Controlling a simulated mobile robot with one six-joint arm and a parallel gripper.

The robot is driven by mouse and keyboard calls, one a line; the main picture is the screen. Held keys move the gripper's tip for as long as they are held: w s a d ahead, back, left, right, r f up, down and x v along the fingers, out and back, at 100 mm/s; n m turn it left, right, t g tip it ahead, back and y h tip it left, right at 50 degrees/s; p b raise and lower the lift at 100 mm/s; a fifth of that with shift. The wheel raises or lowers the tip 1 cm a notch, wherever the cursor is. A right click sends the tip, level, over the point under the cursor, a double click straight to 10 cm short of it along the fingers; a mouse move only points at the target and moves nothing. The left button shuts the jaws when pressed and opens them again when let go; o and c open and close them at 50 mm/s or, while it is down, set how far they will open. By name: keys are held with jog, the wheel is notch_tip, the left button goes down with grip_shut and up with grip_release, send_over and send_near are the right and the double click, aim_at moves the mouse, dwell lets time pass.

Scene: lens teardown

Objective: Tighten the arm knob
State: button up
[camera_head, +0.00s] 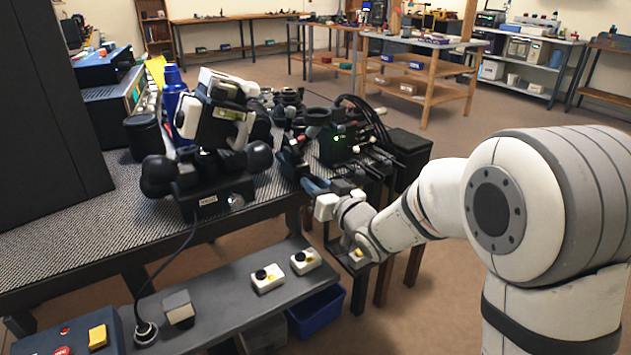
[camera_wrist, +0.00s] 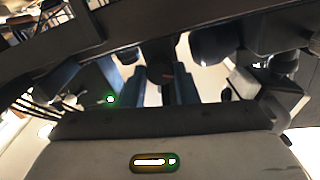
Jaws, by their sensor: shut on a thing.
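My gripper (camera_head: 304,168) reaches in from the right over the table's right front corner, beside the black equipment. Its two blue-grey fingers show in the wrist view (camera_wrist: 160,80). They are shut on a small dark piece (camera_wrist: 160,73), which I take to be the arm knob. In the head view the fingers and nearby black parts largely hide the knob, so its turn or tightness cannot be read. A black stand with a white-and-black device (camera_head: 215,118) and round black knobs (camera_head: 158,176) stands left of my gripper.
A black box with a green light and cables (camera_head: 338,140) stands close behind my gripper. A low dark shelf (camera_head: 225,305) in front carries small white switch boxes (camera_head: 267,278). A blue bin (camera_head: 318,310) is below. Open floor lies to the right.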

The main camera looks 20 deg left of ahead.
jog(key=m+p, duration=0.2)
jog(key=m, duration=0.4)
jog(key=shift+d+r+m+p, duration=0.1)
jog(key=shift+m+p, duration=0.2)
jog(key=m+p, duration=0.2)
jog(key=m, duration=0.4)
jog(key=shift+f, duration=0.2)
jog(key=o, duration=1)
jog(key=shift+d, duration=0.1)
jog(key=p+v, duration=0.1)
jog(key=v, duration=0.6)
jog(key=shift+s+d+p, duration=0.2)
jog(key=shift+s+p, duration=0.05)
jog(key=shift+p, duration=0.1)
